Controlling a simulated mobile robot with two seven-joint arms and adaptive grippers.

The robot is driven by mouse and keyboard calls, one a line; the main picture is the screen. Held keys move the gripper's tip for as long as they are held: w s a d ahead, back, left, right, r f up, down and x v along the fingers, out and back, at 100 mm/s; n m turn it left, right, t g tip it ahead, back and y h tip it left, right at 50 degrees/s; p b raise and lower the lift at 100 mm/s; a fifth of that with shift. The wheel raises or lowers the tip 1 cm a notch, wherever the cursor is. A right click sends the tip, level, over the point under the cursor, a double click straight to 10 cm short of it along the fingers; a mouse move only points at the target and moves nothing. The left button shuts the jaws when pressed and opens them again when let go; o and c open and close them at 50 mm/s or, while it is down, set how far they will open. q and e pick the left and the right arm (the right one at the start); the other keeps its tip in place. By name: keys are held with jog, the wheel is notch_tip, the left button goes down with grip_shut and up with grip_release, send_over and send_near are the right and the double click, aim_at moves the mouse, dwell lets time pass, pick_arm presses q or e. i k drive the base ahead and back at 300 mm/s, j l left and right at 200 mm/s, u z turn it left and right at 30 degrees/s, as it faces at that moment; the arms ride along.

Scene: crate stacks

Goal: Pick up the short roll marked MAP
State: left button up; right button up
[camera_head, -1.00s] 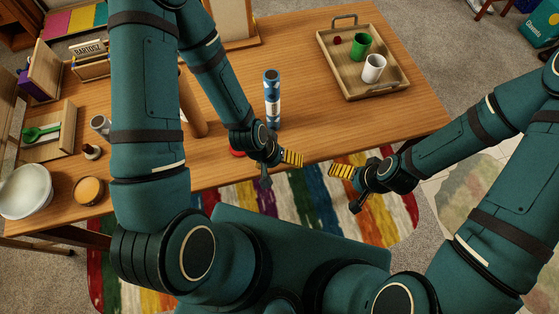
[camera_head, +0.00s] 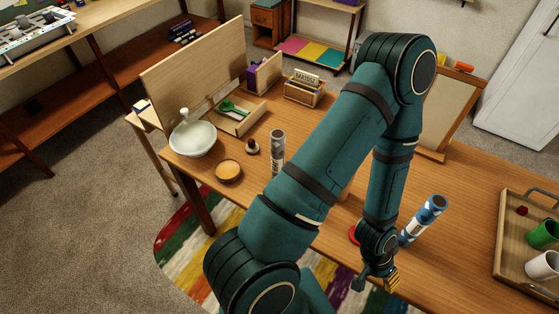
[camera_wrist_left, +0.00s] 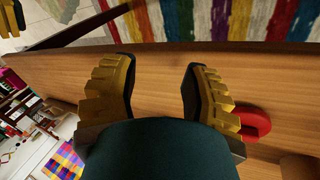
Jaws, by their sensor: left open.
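A roll with blue ends and a white printed band (camera_head: 422,220) stands on the wooden table, right of my left gripper in the head view. A grey roll with white bands (camera_head: 277,152) stands farther left on the table. I cannot read MAP on either roll. My left gripper (camera_head: 387,281) is at the table's front edge, apart from both rolls. In the left wrist view its yellow fingers (camera_wrist_left: 158,85) are spread with nothing between them. My left arm hides part of the table.
A red round object (camera_head: 354,234) lies beside my left gripper; it also shows in the left wrist view (camera_wrist_left: 254,123). A wooden tray (camera_head: 508,232) with green and white cups is at the right. A white bowl (camera_head: 193,140) and an orange-topped round dish (camera_head: 228,171) are at the left.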

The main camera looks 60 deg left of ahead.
aim_at(277, 136)
jog(key=k+l+u, duration=0.1)
jog(key=u, duration=1.9)
